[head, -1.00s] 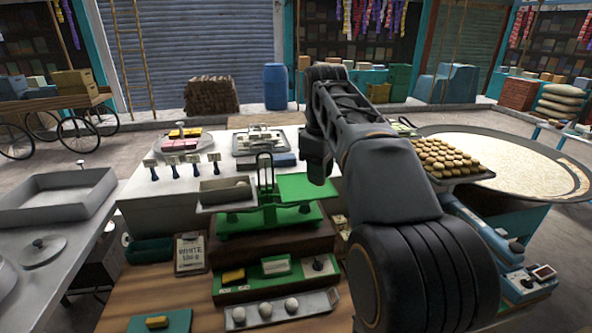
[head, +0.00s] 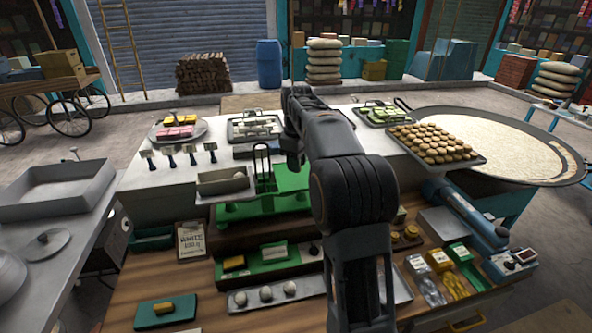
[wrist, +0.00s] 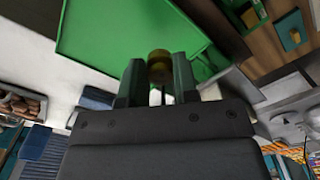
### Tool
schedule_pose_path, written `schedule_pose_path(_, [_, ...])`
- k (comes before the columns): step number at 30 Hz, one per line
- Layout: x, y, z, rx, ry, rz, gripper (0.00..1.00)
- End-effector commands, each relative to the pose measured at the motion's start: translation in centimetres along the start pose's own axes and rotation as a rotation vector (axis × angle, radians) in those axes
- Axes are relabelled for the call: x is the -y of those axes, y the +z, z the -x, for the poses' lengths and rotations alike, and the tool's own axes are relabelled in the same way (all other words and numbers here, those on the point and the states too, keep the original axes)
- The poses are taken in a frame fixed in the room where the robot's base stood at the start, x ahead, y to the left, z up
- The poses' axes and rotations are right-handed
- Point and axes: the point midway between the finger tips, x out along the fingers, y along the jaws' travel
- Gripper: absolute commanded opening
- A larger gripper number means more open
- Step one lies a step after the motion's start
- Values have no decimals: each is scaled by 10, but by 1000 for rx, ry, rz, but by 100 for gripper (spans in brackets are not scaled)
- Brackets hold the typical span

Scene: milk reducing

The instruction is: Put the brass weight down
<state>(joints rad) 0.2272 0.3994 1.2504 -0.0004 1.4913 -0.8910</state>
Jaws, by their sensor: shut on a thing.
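The small round brass weight (wrist: 159,66) shows in the wrist view between the two dark fingertips of my gripper (wrist: 157,82), which is shut on it. A broad green surface, looking like the right pan of the green balance (wrist: 100,35), fills the picture beyond it. I cannot tell whether the weight touches that surface. In the head view the green balance (head: 240,213) stands mid-counter, its right side partly hidden by my arm. My gripper (head: 293,165) points down over that side; its fingertips and the weight are not clear there.
The balance's left grey pan (head: 222,187) holds a pale ball. Other brass weights (head: 408,234) sit on the wooden step right of my arm. A tray of pale balls (head: 240,300) lies in front. A biscuit tray (head: 435,143) and large round pan (head: 500,140) stand right.

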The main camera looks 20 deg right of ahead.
Motion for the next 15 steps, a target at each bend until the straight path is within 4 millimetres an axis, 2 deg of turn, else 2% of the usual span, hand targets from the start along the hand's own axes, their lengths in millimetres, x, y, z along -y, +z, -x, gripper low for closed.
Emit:
schedule_pose_path(3, [-6, -7, -10, 2, -2, 0, 3])
schedule_pose_path(9, [-5, -5, -35, 1, -1, 0, 3])
schedule_pose_path(15, [-5, -5, -40, 0, 0, 0, 3])
